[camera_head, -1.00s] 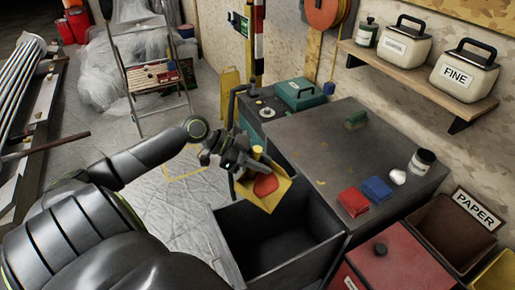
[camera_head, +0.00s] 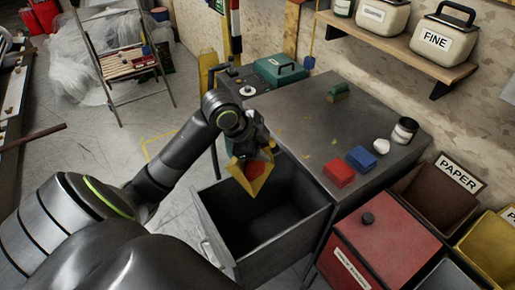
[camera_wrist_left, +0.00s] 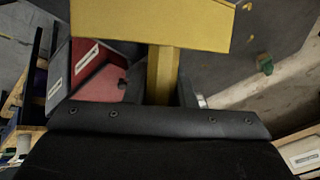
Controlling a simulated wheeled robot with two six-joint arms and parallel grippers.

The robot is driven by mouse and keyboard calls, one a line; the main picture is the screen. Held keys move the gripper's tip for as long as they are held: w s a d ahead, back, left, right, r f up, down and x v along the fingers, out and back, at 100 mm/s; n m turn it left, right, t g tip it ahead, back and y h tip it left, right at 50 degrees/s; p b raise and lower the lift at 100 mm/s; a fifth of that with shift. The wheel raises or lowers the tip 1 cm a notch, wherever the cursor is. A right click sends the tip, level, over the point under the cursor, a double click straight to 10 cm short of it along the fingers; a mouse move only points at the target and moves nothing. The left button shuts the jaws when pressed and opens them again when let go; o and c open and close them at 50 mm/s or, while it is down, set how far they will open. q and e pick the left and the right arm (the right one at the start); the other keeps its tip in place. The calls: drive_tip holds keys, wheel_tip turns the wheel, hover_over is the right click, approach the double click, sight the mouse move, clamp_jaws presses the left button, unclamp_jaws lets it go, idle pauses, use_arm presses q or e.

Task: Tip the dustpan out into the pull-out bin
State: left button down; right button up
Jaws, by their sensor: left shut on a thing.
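The yellow dustpan (camera_head: 240,178) hangs over the left back part of the open pull-out bin (camera_head: 207,222), tilted steeply with its wide edge downward. My left gripper (camera_head: 262,148) is above the pan. In the left wrist view its fingers (camera_wrist_left: 162,92) are shut around the yellow handle (camera_wrist_left: 162,72), and the pan's underside (camera_wrist_left: 150,22) shows beyond. The bin is a dark grey box; the part of its inside that I see looks empty. My right gripper is not in view.
A red lidded box (camera_head: 385,245) and a PAPER bin (camera_head: 430,195) stand to the right.

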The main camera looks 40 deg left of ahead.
use_arm(q)
drive_tip(key=d+y+p, duration=0.1)
drive_tip(key=d+f+y+p, duration=0.1)
drive_tip(key=d+y+p, duration=0.1)
drive_tip(key=shift+w+d+f+m+y, duration=0.2)
drive_tip(key=shift+w+d+m+y, duration=0.1)
drive_tip(key=shift+m, duration=0.1)
idle(1.0)
idle(1.5)
